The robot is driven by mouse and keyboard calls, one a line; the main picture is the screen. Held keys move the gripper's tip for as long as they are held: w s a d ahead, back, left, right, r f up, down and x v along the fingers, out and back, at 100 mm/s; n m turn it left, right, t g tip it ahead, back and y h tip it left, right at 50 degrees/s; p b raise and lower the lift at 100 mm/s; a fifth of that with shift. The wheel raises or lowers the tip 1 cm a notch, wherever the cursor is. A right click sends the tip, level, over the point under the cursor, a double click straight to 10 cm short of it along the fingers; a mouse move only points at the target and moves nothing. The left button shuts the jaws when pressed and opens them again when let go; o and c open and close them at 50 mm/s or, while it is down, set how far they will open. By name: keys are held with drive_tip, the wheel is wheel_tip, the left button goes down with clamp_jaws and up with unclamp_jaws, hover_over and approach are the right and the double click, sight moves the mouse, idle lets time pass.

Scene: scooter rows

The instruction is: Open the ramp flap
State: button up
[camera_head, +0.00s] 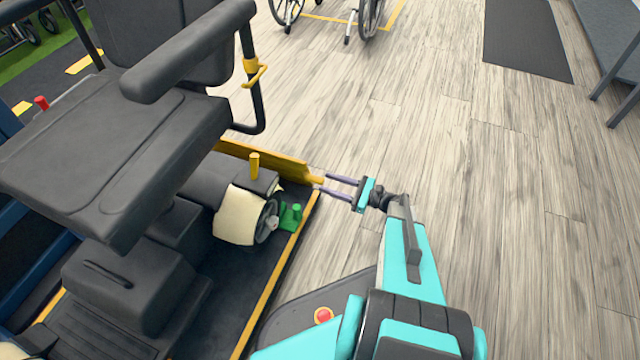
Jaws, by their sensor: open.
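The ramp flap looks to be the yellow panel (265,159) along the far edge of the dark platform, behind the scooter (120,165). It seems to stand up from the platform edge; its lower part is partly hidden by the scooter. A short yellow grip (315,179) sticks out from its right end. My gripper (324,184) comes from the right with two thin purple fingers apart. The fingertips are at the yellow grip, one on each side of its tip; I cannot tell whether they touch it.
A green block (291,216) sits beside the scooter's cream-and-grey wheel (240,215), near the platform's yellow edge line (275,275). A wheelchair (345,15) is at the top. The wooden floor (490,190) to the right is clear.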

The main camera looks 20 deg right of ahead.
sight(320, 182)
drive_tip(key=shift+b+x, duration=0.5)
drive_tip(key=shift+x, duration=1.35)
clamp_jaws()
drive_tip(key=shift+a, duration=0.25)
drive_tip(key=shift+d, duration=0.15)
